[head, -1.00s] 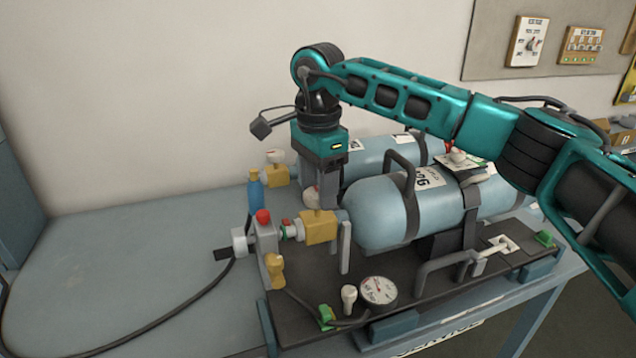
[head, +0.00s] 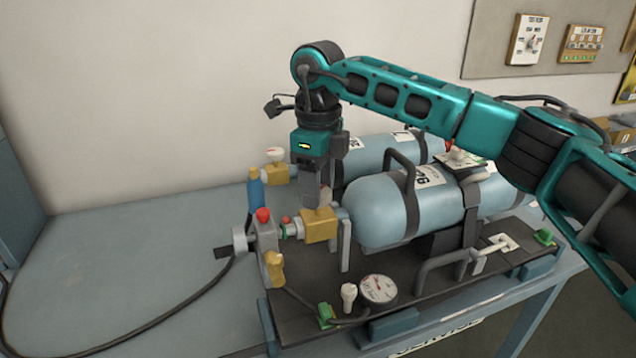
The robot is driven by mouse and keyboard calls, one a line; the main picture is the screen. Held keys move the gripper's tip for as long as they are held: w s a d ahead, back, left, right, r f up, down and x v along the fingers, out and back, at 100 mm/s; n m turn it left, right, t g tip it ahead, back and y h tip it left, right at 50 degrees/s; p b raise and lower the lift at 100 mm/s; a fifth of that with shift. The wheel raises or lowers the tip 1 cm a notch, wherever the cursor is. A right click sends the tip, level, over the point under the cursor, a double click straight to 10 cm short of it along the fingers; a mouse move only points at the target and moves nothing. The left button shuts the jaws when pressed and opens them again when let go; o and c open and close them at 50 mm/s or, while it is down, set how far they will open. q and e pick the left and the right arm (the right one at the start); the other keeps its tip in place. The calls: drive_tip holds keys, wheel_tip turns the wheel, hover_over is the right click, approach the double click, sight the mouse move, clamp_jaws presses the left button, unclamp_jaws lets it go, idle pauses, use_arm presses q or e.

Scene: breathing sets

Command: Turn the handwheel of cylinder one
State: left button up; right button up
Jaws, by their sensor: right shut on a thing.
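Two pale blue cylinders lie on a dark base plate. The front cylinder (head: 378,212) has a brass valve (head: 320,226) at its left end. My right gripper (head: 318,190) points straight down over this valve and is shut on its handwheel, which the fingers hide almost wholly. The rear cylinder (head: 366,157) has its own brass valve (head: 275,175) with a pale handwheel (head: 275,154) on top, clear of the gripper. I cannot read which cylinder is number one. My left gripper is out of view.
A grey block with a red knob (head: 263,214) and a black hose stands just left of the front valve. A blue bottle-like part (head: 256,190) is behind it. A gauge (head: 378,289) lies at the front. The table's left side is mostly clear.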

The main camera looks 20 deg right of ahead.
drive_tip(key=m, duration=0.4)
drive_tip(key=shift+m, duration=0.3)
drive_tip(key=m, duration=0.4)
drive_tip(key=shift+m, duration=0.3)
drive_tip(key=m, duration=0.4)
drive_tip(key=shift+m, duration=0.3)
drive_tip(key=m, duration=1.3)
drive_tip(key=shift+a+m, duration=0.1)
drive_tip(key=shift+m, duration=0.2)
drive_tip(key=m, duration=0.5)
drive_tip(key=shift+f, duration=0.1)
drive_tip(key=shift+m, duration=1.7)
